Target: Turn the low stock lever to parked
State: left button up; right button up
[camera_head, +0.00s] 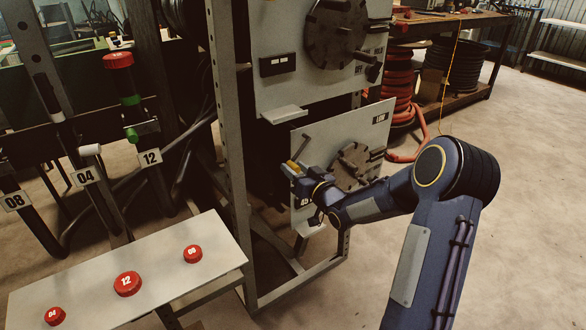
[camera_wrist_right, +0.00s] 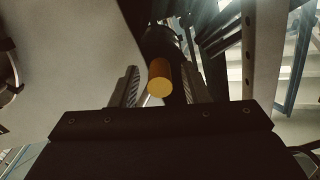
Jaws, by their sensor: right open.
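The low panel (camera_head: 376,142) is a pale plate with a dark label at its upper right and a round dark disk (camera_head: 350,168) on its face. My right gripper (camera_head: 296,172) is at the panel's left side and partly hides it. An orange-yellow cylindrical handle end (camera_wrist_right: 160,78), which looks like the lever's grip, sits between my right gripper's open fingers in the wrist view, with gaps at both sides. A small yellow piece (camera_head: 292,166) shows at the gripper in the head view. The lever's mount and exact angle are hard to make out. My left gripper is out of view.
An upper panel (camera_head: 285,80) with a larger dark disk (camera_head: 336,32) stands above, with a small ledge (camera_head: 284,114) below it. A metal frame post (camera_head: 228,120) stands left of the gripper. A pale shelf (camera_head: 160,270) with red caps is at lower left.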

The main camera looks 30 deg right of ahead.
jog(key=shift+w, duration=0.4)
grip_shut()
jog(key=f+n+b, duration=0.1)
jog(key=b, duration=0.1)
jog(key=d+n+b, duration=0.1)
jog(key=b, duration=0.2)
jog(key=shift+w+d+f+n, duration=0.1)
jog(key=shift+d+f+n, duration=0.15)
jog(key=shift+f+n, duration=0.1)
jog(key=shift+d+r+n, duration=0.2)
jog(key=shift+d+n, duration=0.05)
jog(key=shift+n, duration=0.1)
